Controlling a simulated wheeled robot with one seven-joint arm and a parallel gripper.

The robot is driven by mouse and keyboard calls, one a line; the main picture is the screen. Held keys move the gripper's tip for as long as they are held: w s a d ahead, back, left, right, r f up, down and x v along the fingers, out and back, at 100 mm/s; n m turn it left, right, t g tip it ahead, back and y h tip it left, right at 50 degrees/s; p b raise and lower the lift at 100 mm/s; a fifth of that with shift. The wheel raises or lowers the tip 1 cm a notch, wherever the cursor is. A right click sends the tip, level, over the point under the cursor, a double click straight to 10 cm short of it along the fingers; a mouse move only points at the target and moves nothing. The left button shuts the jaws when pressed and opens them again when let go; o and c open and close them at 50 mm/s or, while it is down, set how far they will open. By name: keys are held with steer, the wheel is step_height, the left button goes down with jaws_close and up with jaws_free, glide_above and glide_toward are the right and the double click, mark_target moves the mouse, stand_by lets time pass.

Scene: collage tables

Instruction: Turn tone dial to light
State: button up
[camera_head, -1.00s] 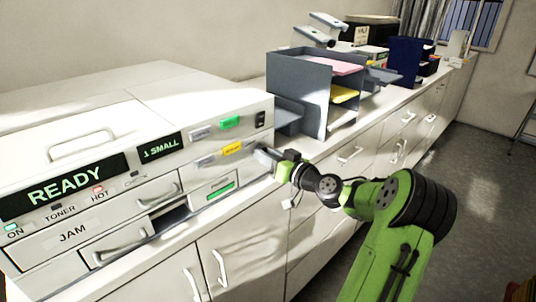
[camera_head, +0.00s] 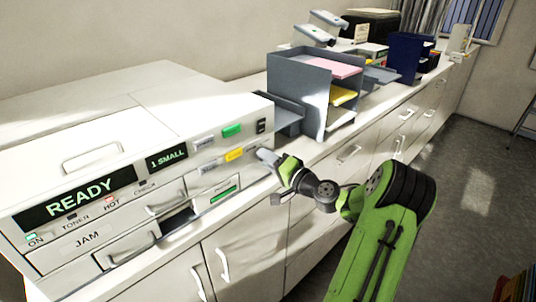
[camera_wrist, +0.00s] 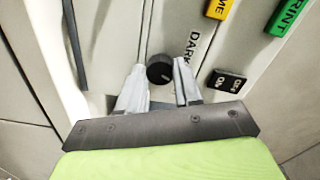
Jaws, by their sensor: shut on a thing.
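The tone dial is a small round black knob (camera_wrist: 160,69) on the white copier front, with a pale pointer line on it. The lettering "DARK" (camera_wrist: 193,46) stands to its right in the wrist view; no "light" lettering shows there. My gripper (camera_wrist: 159,82) has one pale finger on each side of the knob and is shut on it. In the head view my gripper (camera_head: 267,158) reaches the right end of the copier front (camera_head: 255,135), and the knob is hidden there.
Yellow (camera_head: 235,154) and green (camera_head: 232,130) buttons and a black on/off switch (camera_head: 261,126) sit close by on the copier. A grey paper tray stand (camera_head: 312,92) stands just behind.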

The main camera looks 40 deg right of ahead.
steer(key=m+p, duration=0.2)
steer(key=m, duration=0.2)
steer(key=shift+p, duration=0.4)
stand_by(0.4)
steer(key=o, duration=1)
steer(key=shift+o, duration=0.2)
steer(key=s+b, duration=0.1)
steer(key=s, duration=1.4)
steer(key=shift+s+d, duration=0.2)
steer(key=shift+s, duration=0.2)
